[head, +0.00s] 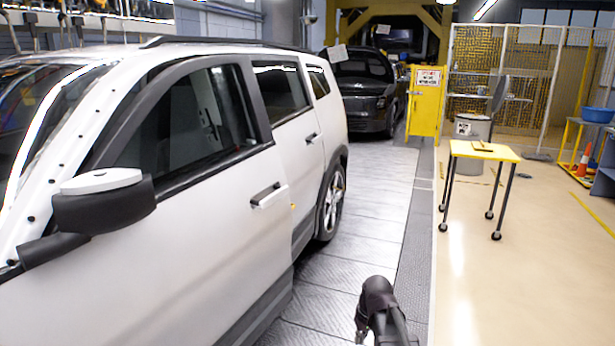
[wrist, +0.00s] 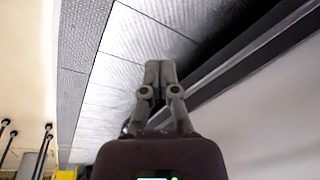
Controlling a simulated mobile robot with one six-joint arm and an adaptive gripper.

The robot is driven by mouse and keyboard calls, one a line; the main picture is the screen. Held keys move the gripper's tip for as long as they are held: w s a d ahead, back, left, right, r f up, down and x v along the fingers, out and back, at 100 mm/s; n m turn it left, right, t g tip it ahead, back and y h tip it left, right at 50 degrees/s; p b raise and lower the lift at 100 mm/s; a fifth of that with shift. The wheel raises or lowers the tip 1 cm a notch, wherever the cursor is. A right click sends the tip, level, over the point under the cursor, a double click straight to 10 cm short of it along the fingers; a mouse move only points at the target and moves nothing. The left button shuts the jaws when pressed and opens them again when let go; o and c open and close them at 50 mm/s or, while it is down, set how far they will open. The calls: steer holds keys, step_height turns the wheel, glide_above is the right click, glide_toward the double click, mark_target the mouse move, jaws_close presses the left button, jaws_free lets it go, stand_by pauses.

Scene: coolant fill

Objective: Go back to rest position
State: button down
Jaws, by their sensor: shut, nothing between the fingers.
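My gripper (wrist: 160,72) shows in the wrist view with its two fingers together and nothing between them. It is over the grey floor plates beside the white car. In the head view my arm (head: 380,305) shows at the bottom, right of the white car (head: 235,225); the fingers are hard to make out there. The car's side also shows in the wrist view (wrist: 280,120), right of the gripper. The gripper looks apart from the car.
A yellow wheeled table (head: 483,150) stands on the right, a grey bin (head: 470,128) behind it. A yellow cabinet (head: 425,100) and a dark car (head: 365,90) are farther back. The floor strip (head: 375,200) between the white car and the table is clear.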

steer(key=s+d+m+g+h, duration=0.1)
steer(key=s+d+m+h, duration=0.1)
steer(key=s, duration=0.9)
step_height(320, 180, up, 15)
steer(key=p, duration=1.5)
steer(key=shift+d+f+m, duration=0.2)
steer(key=shift+d+m, duration=0.1)
steer(key=shift+s, duration=0.15)
